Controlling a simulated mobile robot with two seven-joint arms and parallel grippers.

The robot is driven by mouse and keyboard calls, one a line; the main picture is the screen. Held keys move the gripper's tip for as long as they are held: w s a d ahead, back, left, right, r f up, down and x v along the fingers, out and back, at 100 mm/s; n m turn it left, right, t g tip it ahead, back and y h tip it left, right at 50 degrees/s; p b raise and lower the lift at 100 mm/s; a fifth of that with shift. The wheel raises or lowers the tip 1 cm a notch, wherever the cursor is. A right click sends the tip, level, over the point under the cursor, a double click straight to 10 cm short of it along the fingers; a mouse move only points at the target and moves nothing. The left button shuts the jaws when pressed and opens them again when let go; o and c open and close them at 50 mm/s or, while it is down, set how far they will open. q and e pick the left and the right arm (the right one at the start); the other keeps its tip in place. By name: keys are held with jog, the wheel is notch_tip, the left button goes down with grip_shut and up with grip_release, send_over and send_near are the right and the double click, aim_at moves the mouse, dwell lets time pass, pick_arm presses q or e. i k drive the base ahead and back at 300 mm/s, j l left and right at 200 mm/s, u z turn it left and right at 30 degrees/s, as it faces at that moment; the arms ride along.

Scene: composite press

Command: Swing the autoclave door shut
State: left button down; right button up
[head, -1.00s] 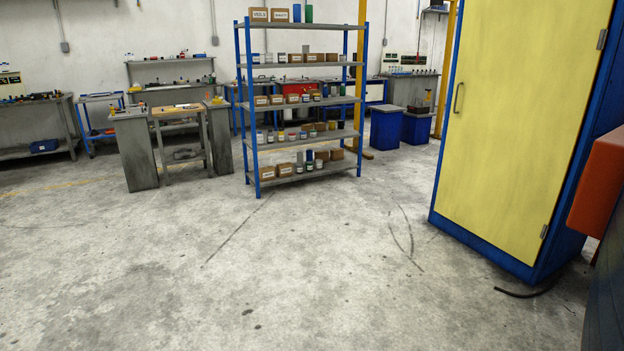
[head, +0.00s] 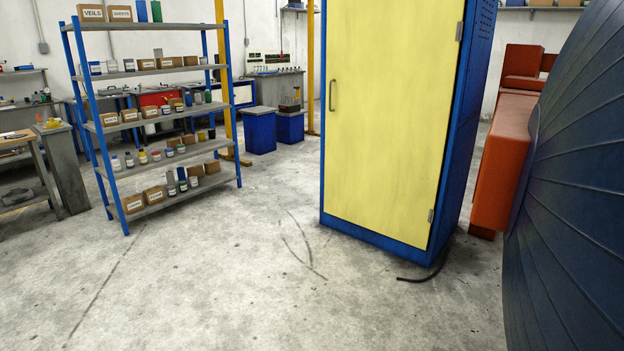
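A large dark blue curved surface with raised ribs (head: 575,200) fills the right edge of the head view, very close to me. It looks like part of the autoclave, but I cannot tell whether it is the door or the body. Most of it lies outside the frame, and no handle or hinge shows on it. Neither of my grippers is in view.
An orange-red block-shaped structure (head: 497,165) stands just left of the ribbed surface. A tall blue cabinet with a shut yellow door (head: 385,130) stands in the middle right. A black hose (head: 425,275) lies by its base. A blue-framed shelf rack (head: 150,105) stands left. The front floor (head: 250,300) is clear.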

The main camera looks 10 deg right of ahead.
aim_at(551, 177)
jog(key=i+z, duration=0.2)
jog(key=z, duration=0.15)
jog(key=i+j+z, duration=0.1)
jog(key=z, duration=0.25)
jog(key=i+j+z, duration=0.15)
jog(key=i+z, duration=0.2)
jog(key=k, duration=0.05)
